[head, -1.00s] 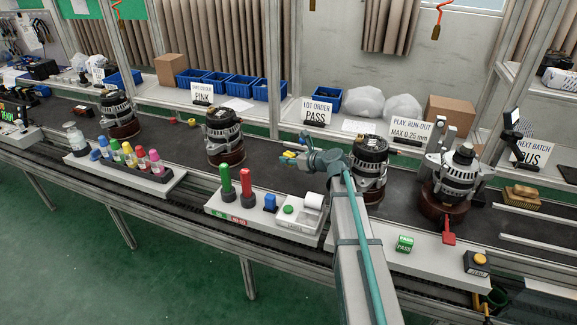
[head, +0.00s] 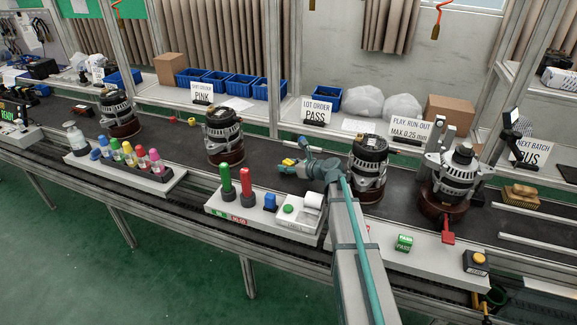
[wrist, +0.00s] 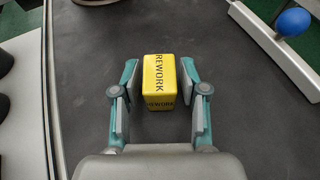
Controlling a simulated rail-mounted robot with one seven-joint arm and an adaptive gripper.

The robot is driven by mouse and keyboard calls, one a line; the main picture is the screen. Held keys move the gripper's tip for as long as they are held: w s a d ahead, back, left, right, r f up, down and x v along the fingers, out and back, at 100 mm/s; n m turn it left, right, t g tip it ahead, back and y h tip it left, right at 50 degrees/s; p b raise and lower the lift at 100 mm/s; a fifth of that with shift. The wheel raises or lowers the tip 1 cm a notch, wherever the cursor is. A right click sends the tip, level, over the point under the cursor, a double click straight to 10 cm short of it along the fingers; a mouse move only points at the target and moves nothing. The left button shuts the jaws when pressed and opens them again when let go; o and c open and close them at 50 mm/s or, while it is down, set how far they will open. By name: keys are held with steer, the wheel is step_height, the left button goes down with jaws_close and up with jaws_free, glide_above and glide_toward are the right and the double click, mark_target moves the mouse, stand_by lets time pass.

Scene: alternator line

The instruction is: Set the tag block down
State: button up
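The tag block is a yellow block (wrist: 159,82) marked REWORK on its faces. In the wrist view it stands upright on the dark belt surface, between the two fingers of my gripper (wrist: 155,85). The fingers are apart, with a narrow gap on each side of the block, so my gripper is open around it. In the head view the yellow block (head: 289,161) shows small at the tip of my gripper (head: 295,164), low over the belt, left of an alternator (head: 368,168). Its underside is hidden.
A second alternator (head: 223,138) stands farther left on the belt (head: 180,150). In front are a white station with green (head: 226,180) and red (head: 246,182) handles, and a green PASS block (head: 404,243). A red lever (head: 448,230) is at right. Belt around the yellow block is clear.

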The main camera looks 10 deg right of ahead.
steer(key=shift+o, duration=0.2)
steer(key=shift+r, duration=0.2)
steer(key=v, duration=1.1)
steer(key=shift+b, duration=0.4)
steer(key=shift+o, duration=0.5)
steer(key=shift+s+d+r, duration=0.15)
steer(key=shift+s+d, duration=0.05)
steer(key=shift+s, duration=0.1)
steer(key=shift+d+r, duration=0.1)
